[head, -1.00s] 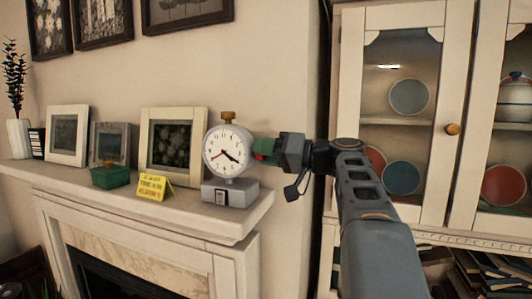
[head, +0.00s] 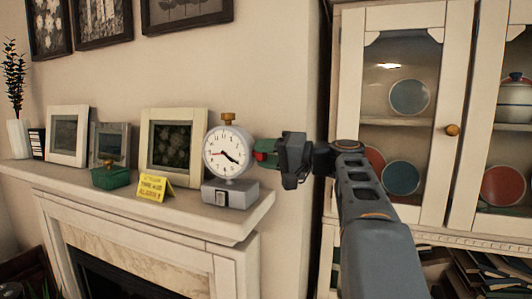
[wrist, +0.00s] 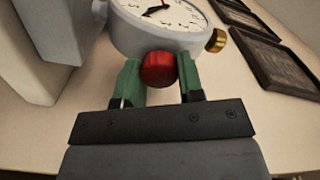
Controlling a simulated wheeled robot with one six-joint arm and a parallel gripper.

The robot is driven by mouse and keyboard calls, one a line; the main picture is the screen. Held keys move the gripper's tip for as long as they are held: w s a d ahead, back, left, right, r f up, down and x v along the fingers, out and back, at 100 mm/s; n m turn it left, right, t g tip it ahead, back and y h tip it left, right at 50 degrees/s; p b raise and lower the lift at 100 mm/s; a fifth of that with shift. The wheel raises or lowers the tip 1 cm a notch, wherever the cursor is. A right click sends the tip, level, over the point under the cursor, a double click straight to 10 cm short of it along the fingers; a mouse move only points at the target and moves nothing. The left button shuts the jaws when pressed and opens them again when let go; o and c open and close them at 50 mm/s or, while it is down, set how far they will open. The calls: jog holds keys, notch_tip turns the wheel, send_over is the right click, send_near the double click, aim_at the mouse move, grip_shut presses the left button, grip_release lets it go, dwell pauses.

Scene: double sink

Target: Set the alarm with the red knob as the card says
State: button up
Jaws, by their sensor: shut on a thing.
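The alarm clock (head: 213,142) stands on a grey base (head: 245,193) at the right end of the mantel. It has a white dial with black hands and a thin red hand that points roughly left. The red knob (wrist: 158,69) is on the side of the clock. My gripper (wrist: 159,80) has its green fingers on either side of the knob and is shut on it; the fingers also show at the clock's right side in the head view (head: 261,151). The yellow card (head: 153,187) stands left of the base; its writing is too small to read surely.
A brass knob (head: 228,117) tops the clock. A green box (head: 111,178) and framed pictures (head: 172,147) stand on the mantel (head: 190,209) to the left. A glass-fronted cabinet (head: 452,65) stands to the right, behind my arm.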

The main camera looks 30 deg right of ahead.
jog(key=shift+m, duration=0.7)
jog(key=o, duration=0.9)
jog(key=b+v, duration=0.2)
jog(key=v, duration=1.1)
jog(key=shift+s+d, duration=0.3)
